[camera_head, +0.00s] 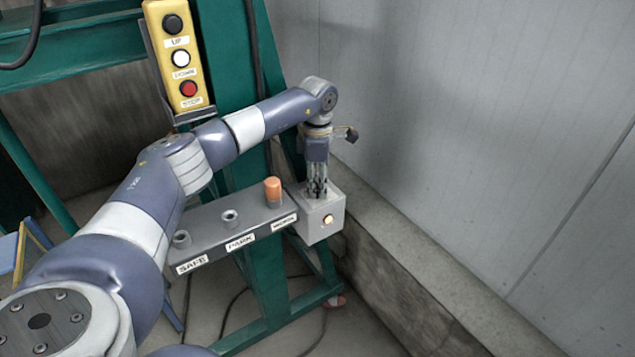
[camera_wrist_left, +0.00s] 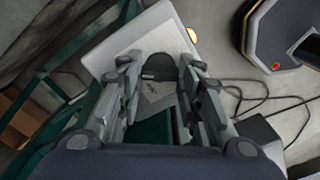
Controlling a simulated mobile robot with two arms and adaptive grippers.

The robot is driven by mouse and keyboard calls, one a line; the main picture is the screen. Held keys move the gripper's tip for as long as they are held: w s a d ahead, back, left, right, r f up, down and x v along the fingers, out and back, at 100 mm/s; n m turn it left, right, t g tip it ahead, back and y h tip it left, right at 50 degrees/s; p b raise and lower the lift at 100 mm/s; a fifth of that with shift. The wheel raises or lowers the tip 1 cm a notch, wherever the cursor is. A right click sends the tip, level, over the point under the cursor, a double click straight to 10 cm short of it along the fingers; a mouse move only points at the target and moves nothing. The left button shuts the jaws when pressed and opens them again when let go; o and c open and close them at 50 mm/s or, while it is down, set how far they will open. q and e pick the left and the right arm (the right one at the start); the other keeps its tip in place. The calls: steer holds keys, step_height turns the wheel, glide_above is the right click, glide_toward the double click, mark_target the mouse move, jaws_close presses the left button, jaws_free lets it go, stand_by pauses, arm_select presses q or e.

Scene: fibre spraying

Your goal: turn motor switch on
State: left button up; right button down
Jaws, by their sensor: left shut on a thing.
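The motor switch box (camera_head: 310,228) is a pale grey box at the right end of the shelf on the green frame. A small round light (camera_head: 327,220) glows on its front face. My left gripper (camera_head: 317,190) points down onto the top of the box. In the left wrist view, a dark rounded switch knob (camera_wrist_left: 159,66) on the box top (camera_wrist_left: 115,50) lies between the fingertips of my left gripper, which is shut on it. The head view hides the knob behind the fingers. My right gripper is not in view.
A grey shelf (camera_head: 215,240) labelled SAFE and PARK carries an orange plug (camera_head: 273,191) close left of the gripper. A yellow button box (camera_head: 178,60) hangs above. A wall (camera_head: 470,130) and concrete ledge (camera_head: 400,270) bound the right side. Cables lie on the floor.

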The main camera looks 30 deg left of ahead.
mark_target(318, 186)
arm_select(q)
steer(key=o, duration=1.1)
steer(key=shift+c, duration=0.2)
steer(key=shift+r, duration=0.1)
step_height(318, 186, up, 12)
steer(key=shift+w, duration=0.1)
